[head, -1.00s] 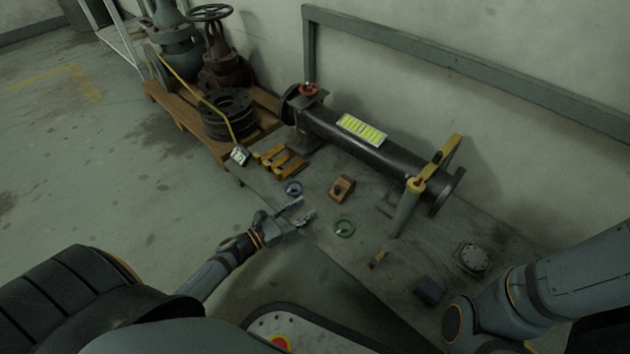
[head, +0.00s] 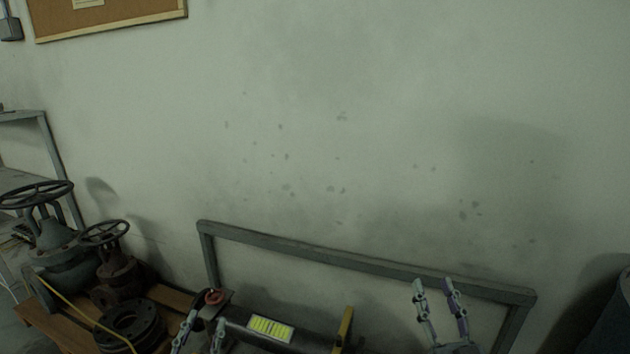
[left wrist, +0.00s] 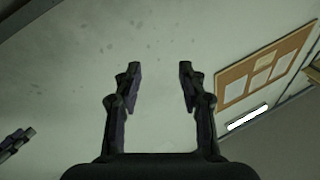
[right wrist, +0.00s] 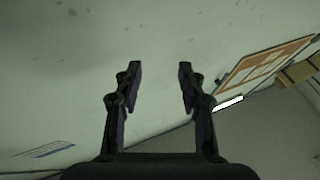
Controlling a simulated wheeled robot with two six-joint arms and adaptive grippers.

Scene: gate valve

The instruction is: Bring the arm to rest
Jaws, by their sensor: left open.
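My left gripper (head: 205,323) shows at the bottom of the head view, left of centre, its fingers pointing up. Its two fingers stand apart with nothing between them, as the left wrist view (left wrist: 159,70) shows. My right gripper (head: 435,287) is further right in the head view, in front of the grey rail, fingers also up. It is open and empty in the right wrist view (right wrist: 158,70). Both wrist cameras look toward the wall. Most of both arms is below the head view.
A dark pipe (head: 312,341) with a yellow-green label (head: 270,329) and red handwheel (head: 213,296) lies low by the wall. A yellow bar (head: 345,328) stands at it. A grey rail frame (head: 320,254) is behind. Valves (head: 118,275) stand on a wooden pallet (head: 45,312). The upper wall is clear.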

